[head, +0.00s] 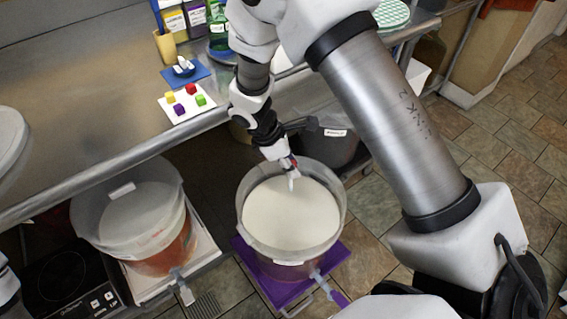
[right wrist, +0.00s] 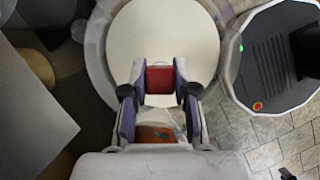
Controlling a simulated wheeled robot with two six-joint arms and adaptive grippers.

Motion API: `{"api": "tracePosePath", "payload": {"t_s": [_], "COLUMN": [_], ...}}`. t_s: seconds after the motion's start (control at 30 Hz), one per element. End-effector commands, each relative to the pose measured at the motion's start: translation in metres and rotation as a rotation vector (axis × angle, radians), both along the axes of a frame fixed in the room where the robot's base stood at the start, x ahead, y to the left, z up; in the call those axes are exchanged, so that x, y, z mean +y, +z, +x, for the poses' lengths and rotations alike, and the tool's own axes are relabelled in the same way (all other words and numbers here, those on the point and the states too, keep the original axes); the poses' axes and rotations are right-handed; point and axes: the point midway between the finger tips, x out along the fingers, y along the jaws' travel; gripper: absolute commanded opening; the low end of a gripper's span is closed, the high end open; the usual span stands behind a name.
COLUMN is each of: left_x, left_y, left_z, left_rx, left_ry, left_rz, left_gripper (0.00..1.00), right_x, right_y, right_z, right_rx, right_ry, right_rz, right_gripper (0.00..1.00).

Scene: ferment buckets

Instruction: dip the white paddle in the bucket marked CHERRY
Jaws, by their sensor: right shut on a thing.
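My right gripper (head: 287,163) points down over a clear-walled bucket (head: 340,215) with a pale cream surface inside. It is shut on the white paddle (head: 292,183), whose small white end points down; whether it touches the cream surface I cannot tell. In the right wrist view my right gripper (right wrist: 160,88) has a red piece (right wrist: 160,79) between its fingers, above the cream surface. This bucket has a label (head: 288,262) too small to read. A second clear bucket (head: 140,215) with reddish contents stands at left, its label unreadable. My left gripper is not in view.
The cream-filled bucket stands on a purple mat (head: 243,250) and has a tap in front. A dark bucket (head: 335,150) stands behind it. A steel counter (head: 90,90) holds colored cubes on a white tile (head: 193,112). A black hot plate (head: 65,280) lies at lower left.

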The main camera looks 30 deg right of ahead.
Motion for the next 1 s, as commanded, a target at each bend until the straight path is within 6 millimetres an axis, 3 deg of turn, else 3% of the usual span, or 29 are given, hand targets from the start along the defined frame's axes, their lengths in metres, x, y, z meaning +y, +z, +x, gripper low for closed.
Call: {"api": "tracePosePath", "payload": {"t_s": [0.37, 1.0], "left_x": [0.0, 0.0], "left_y": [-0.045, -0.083], "left_z": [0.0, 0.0], "left_rx": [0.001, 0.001], "left_ry": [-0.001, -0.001], "left_rz": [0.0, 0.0], "left_gripper": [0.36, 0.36], "right_x": [0.0, 0.0], "right_y": [-0.04, -0.113], "right_z": [0.0, 0.0], "right_rx": [0.0, 0.0], "right_ry": [-0.007, -0.009], "right_rz": [0.0, 0.0], "right_gripper": [0.02, 0.02]}}
